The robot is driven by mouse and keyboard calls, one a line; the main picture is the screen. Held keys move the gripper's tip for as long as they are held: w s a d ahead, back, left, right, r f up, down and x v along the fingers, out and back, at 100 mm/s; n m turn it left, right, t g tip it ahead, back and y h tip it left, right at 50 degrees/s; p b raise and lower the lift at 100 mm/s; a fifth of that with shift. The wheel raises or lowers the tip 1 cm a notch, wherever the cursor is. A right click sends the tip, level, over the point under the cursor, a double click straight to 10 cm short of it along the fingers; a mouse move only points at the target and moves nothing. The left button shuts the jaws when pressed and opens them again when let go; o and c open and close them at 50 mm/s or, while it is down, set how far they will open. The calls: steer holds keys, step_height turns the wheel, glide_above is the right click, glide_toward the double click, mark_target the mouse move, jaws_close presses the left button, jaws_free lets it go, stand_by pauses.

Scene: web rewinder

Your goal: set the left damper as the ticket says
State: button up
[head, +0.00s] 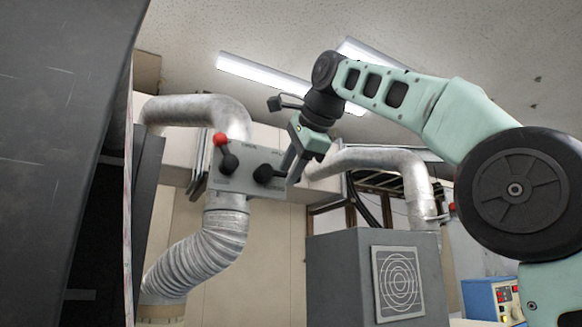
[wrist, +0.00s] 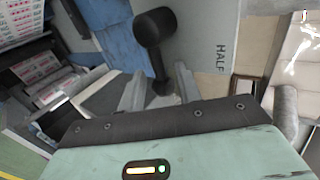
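The left damper is a grey plate (head: 242,183) on the left silver duct (head: 205,112) in the head view. A red-knobbed lever (head: 221,139) points up from a dark pivot on the plate. My gripper (head: 291,172) is at the right side of the plate, by this black lever. In the wrist view the black lever (wrist: 152,28) runs up between my fingers (wrist: 158,88), with a gap visible on both sides. The word HALF shows on the plate there. Other plate lettering is too small to read surely. I cannot identify the ticket.
A second silver duct (head: 385,160) with a red knob (head: 452,208) stands to the right. A grey cabinet (head: 335,275) stands below it. A large dark panel (head: 60,130) fills the left. Printed red-and-white sheets (wrist: 40,25) show in the wrist view.

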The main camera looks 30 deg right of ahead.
steer(key=v, duration=1.2)
steer(key=shift+p, duration=0.45)
steer(key=shift+s+f, duration=0.1)
